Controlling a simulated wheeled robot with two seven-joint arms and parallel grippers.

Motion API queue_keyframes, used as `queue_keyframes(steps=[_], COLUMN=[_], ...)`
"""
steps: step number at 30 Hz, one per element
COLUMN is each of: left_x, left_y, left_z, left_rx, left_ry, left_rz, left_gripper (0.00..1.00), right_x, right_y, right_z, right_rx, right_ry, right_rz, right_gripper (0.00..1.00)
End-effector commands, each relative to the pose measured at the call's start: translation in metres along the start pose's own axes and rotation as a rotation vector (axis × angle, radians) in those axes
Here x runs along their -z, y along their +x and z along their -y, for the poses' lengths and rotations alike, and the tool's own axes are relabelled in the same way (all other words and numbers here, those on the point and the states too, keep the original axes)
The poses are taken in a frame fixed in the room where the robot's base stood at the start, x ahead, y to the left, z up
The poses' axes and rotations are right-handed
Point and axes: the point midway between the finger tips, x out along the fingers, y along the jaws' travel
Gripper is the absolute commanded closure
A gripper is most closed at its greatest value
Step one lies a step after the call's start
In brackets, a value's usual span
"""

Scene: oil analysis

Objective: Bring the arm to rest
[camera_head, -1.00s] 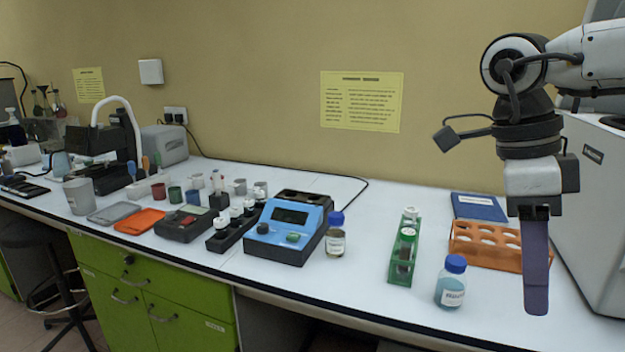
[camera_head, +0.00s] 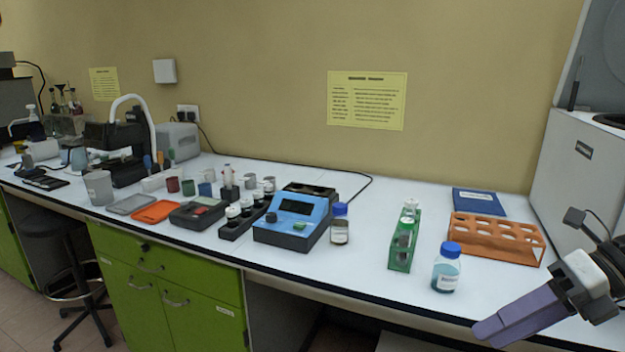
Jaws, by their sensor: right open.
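My right gripper (camera_head: 482,334) is at the lower right of the head view, in front of the bench's front edge. Its purple-grey fingers point down and to the left, and I see nothing held between them. They overlap in this view, so the gap hardly shows. The blue-capped bottle of light blue liquid (camera_head: 446,268) stands upright on the bench, up and to the left of the gripper and apart from it. My left gripper is not in the view.
An orange rack (camera_head: 493,238), a green rack (camera_head: 403,248) and a blue device (camera_head: 292,222) stand on the white bench. A blue booklet (camera_head: 479,202) lies behind the orange rack. A large grey machine (camera_head: 575,170) stands at the right.

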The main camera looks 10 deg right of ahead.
Motion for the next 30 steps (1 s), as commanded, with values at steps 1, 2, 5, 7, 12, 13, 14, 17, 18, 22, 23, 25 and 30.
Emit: queue_keyframes(steps=[1, 2, 5, 7, 12, 13, 14, 17, 18, 22, 23, 25, 30], left_x=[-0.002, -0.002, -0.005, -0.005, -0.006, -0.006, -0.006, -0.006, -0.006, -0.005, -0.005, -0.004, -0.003], left_y=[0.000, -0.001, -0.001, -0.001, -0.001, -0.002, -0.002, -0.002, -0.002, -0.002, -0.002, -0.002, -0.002], left_z=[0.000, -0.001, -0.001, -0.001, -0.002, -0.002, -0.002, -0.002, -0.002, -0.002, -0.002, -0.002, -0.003], left_rx=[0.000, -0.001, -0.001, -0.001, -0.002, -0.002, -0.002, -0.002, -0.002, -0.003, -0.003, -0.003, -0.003], left_ry=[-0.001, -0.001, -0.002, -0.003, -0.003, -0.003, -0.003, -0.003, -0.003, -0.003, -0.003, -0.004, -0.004], left_rz=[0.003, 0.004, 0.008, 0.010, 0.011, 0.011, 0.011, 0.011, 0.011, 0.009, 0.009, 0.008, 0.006], left_gripper=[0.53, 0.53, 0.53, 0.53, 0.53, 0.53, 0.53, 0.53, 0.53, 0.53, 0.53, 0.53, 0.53], right_x=[0.003, 0.003, 0.005, 0.010, 0.038, 0.046, 0.054, 0.087, 0.102, 0.153, 0.165, 0.189, 0.228], right_y=[0.009, 0.013, 0.028, 0.038, 0.073, 0.081, 0.090, 0.124, 0.140, 0.201, 0.216, 0.249, 0.309], right_z=[0.013, 0.020, 0.046, 0.066, 0.118, 0.126, 0.135, 0.156, 0.162, 0.165, 0.162, 0.150, 0.111], right_rx=[-0.076, -0.112, -0.225, -0.297, -0.440, -0.461, -0.480, -0.534, -0.552, -0.588, -0.593, -0.595, -0.578], right_ry=[0.109, 0.170, 0.386, 0.548, 0.978, 1.060, 1.142, 1.425, 1.542, 1.929, 2.017, 2.209, 2.549], right_rz=[0.096, 0.152, 0.329, 0.444, 0.688, 0.725, 0.759, 0.856, 0.886, 0.940, 0.942, 0.934, 0.867], right_gripper=[0.53, 0.53, 0.53, 0.53, 0.53, 0.53, 0.53, 0.53, 0.53, 0.53, 0.53, 0.53, 0.53])
